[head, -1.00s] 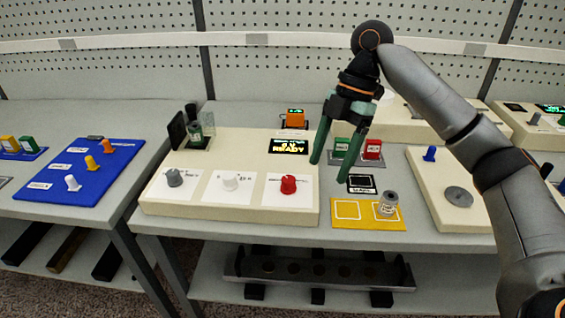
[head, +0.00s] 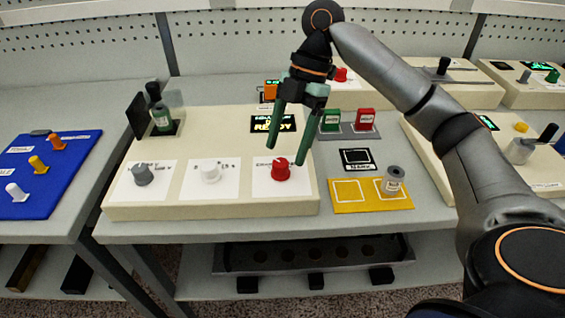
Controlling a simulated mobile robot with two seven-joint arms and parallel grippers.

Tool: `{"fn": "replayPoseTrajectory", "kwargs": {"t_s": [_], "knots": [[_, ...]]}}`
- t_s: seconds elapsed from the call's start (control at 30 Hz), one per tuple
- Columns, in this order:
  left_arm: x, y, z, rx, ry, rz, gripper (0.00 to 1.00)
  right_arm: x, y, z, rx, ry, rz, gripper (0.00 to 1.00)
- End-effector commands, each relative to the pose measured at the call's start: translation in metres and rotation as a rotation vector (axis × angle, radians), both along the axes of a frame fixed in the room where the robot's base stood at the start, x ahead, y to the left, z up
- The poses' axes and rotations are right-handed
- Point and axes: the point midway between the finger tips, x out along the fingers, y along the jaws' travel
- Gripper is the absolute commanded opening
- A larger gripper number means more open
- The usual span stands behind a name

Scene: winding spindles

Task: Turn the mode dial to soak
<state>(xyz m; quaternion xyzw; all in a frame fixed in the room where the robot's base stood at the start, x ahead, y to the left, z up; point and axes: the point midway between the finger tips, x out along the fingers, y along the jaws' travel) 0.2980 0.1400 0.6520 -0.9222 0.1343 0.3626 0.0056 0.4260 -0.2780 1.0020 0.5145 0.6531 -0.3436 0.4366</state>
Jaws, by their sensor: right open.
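A cream control panel (head: 235,208) stands on the bench in the middle. It carries a grey dial (head: 142,174), a white dial (head: 210,171) and a red dial (head: 280,170), each on a white label card. The print on the cards is too small to read surely, so I cannot tell which is the mode dial. A display (head: 272,124) at the panel's back right shows green and yellow text with "READY". My right gripper (head: 286,155) is open and empty, its green fingers pointing down, above and slightly behind the red dial. My left gripper is not in view.
A yellow mat (head: 345,205) with a small metal-topped jar (head: 393,179) lies right of the panel. Green (head: 330,120) and red (head: 364,119) blocks stand behind it. A blue board (head: 40,190) lies on the left bench.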

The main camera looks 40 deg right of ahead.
Motion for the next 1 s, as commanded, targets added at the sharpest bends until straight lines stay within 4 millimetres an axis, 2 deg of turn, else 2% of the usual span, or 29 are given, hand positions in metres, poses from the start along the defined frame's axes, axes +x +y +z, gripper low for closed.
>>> {"fn": "replayPoseTrajectory", "kwargs": {"t_s": [0.03,0.2,0.6,1.0], "knots": [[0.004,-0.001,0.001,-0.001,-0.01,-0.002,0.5,-0.001,0.002,-0.009,-0.001,0.002,0.0,0.74],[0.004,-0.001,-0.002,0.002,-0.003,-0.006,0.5,-0.003,0.01,-0.026,-0.001,0.001,-0.001,0.74],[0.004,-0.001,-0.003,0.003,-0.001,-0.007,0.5,-0.003,0.012,-0.031,0.0,0.0,-0.001,0.73],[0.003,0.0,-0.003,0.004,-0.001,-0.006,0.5,-0.003,0.013,-0.031,0.0,0.0,-0.001,0.28]]}}
